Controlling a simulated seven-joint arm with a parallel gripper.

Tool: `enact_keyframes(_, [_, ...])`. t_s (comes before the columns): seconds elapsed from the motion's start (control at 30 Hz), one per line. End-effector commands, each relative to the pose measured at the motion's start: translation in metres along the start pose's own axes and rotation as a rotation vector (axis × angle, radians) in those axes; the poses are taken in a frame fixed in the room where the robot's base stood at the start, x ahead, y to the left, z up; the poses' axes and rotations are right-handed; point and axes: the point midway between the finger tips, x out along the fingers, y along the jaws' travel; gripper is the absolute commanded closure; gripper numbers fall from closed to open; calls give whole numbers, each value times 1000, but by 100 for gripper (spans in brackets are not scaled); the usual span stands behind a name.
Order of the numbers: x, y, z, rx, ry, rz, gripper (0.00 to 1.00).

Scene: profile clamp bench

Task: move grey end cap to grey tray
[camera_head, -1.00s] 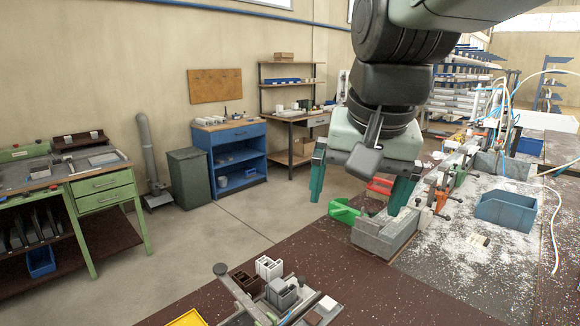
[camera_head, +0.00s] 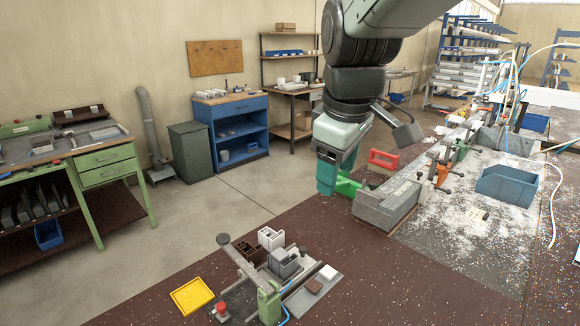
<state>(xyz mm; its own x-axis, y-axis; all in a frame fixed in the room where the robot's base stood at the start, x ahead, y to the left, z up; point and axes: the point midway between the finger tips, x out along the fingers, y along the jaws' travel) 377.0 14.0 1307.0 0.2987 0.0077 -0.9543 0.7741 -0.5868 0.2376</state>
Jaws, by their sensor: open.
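My gripper (camera_head: 329,188) has green fingers and hangs open and empty above the far edge of the brown bench; one finger largely covers the other. A grey block (camera_head: 283,263) stands in the clamp fixture at the front, below and left of my gripper. I cannot tell whether it is the grey end cap or a profile. A flat grey tray (camera_head: 307,302) lies to the right of the fixture. A small brown cap (camera_head: 314,286) and a white cap (camera_head: 328,272) lie on or by it.
A white block (camera_head: 270,238) and dark brown block (camera_head: 244,251) stand behind the grey block. A yellow tray (camera_head: 192,296) lies left of the clamp lever (camera_head: 240,257). A long grey machine (camera_head: 390,200) and blue bin (camera_head: 507,184) are on the right. The bench's middle is clear.

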Motion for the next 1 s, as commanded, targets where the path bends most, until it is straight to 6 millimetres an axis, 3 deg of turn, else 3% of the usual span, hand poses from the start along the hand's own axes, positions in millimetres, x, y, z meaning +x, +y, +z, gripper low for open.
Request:
enact_keyframes(0.1, [45, 22, -37, -244, -30, -54, 42])
enact_keyframes(0.3, [132, 41, -89, -655, -45, -143, 42])
enact_keyframes(0.6, [278, 33, -134, -1202, -11, -281, 42])
enact_keyframes(0.7, [309, 26, -139, -1313, 4, -308, 42])
enact_keyframes(0.8, [326, 22, -141, -1377, 14, -324, 42])
enact_keyframes(1.0, [338, 19, -140, -1404, 18, -331, 42])
